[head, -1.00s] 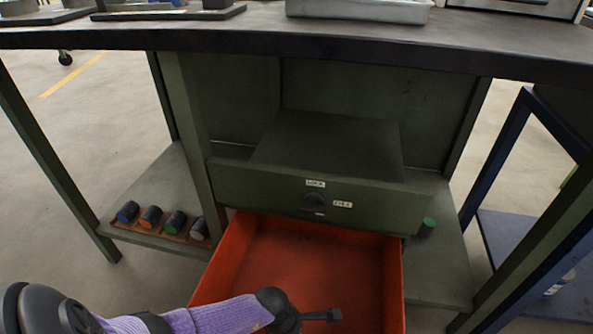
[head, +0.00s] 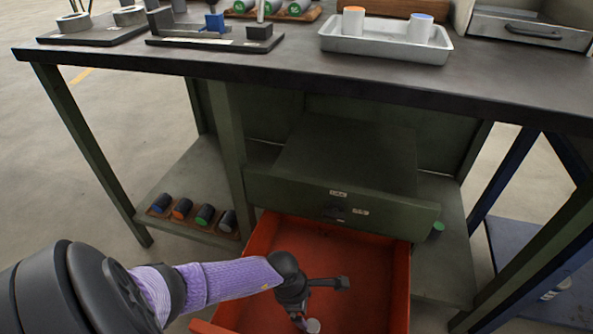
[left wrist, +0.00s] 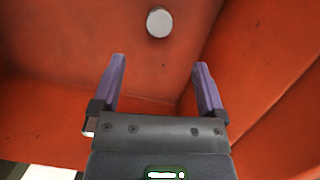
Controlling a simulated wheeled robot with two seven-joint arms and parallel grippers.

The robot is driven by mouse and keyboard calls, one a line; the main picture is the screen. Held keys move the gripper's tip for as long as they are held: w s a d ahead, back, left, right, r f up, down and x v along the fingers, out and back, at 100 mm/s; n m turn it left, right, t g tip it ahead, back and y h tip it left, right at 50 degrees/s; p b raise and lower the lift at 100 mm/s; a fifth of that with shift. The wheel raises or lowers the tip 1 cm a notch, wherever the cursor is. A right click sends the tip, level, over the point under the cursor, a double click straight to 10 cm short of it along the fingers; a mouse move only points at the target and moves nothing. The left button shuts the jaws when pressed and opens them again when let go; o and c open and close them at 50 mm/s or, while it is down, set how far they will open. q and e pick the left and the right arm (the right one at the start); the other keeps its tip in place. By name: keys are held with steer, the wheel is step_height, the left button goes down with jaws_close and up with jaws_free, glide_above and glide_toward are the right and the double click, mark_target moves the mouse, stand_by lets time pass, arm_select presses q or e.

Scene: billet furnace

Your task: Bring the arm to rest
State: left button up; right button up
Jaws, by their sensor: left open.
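My left gripper (head: 298,305) hangs over the pulled-out orange drawer (head: 262,240), its arm coming in from the lower left. In the left wrist view the gripper (left wrist: 160,64) has its two purple fingers apart, with nothing between them. A pale grey round-ended piece (left wrist: 159,22) is beyond the fingertips, inside the orange drawer (left wrist: 60,60). It also shows at the bottom edge of the head view (head: 313,326), close to the gripper and apart from the fingers. My right gripper is not in view.
The dark workbench (head: 300,70) stands above the drawer. It carries a metal tray (head: 385,47) with two pale cylinders, and fixtures at the left. Several colour-ended cylinders (head: 182,208) lie on the lower left shelf. A green-ended one (head: 437,229) is on the right.

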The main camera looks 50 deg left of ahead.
arm_select(q)
steer(key=shift+p+v, duration=0.3)
steer(key=shift+v, duration=0.65)
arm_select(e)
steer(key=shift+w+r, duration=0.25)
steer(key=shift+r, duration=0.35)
